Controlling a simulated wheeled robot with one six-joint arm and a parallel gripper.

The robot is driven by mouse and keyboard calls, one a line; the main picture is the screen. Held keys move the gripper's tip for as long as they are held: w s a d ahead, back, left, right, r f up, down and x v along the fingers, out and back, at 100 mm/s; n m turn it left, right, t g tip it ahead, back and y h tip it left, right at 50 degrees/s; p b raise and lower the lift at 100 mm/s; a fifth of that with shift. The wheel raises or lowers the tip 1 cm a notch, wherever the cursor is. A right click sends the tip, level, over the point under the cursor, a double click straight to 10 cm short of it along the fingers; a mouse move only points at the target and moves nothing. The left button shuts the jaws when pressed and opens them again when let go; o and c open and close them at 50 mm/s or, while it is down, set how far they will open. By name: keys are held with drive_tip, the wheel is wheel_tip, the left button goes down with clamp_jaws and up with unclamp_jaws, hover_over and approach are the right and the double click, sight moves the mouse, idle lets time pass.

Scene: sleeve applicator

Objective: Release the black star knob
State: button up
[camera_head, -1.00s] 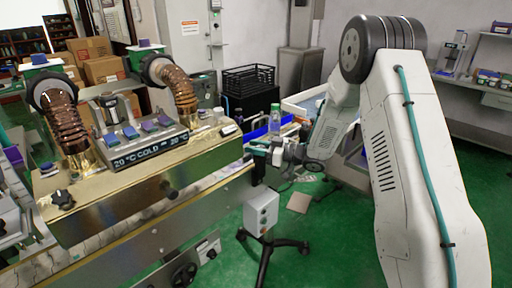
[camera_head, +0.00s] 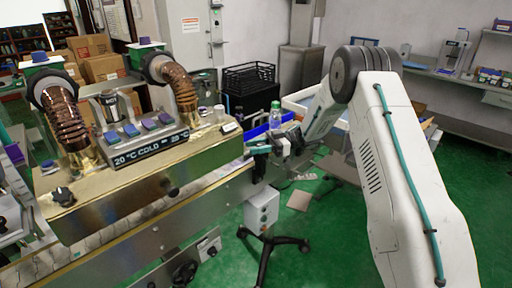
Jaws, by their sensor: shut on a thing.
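My gripper (camera_head: 257,151) is at the right end of the gold-topped machine (camera_head: 215,150), with its teal fingers pointing left. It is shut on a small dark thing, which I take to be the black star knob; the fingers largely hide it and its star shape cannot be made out. A dark part (camera_head: 258,169) shows just below the fingers at the machine's end. Another black knob (camera_head: 63,196) sits on the left of the machine's top, away from my gripper.
A clear bottle with a green cap (camera_head: 275,108) stands just behind my gripper. A grey control box (camera_head: 262,210) on a black wheeled stand is below it. A black crate (camera_head: 249,78) is farther back. Green floor lies open at the lower right.

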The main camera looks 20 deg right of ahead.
idle(0.4)
drive_tip(key=o, duration=1)
drive_tip(key=shift+w+d, duration=0.15)
drive_tip(key=shift+d, duration=1.8)
drive_tip(key=shift+w+d, duration=0.1)
drive_tip(key=shift+d, duration=1.8)
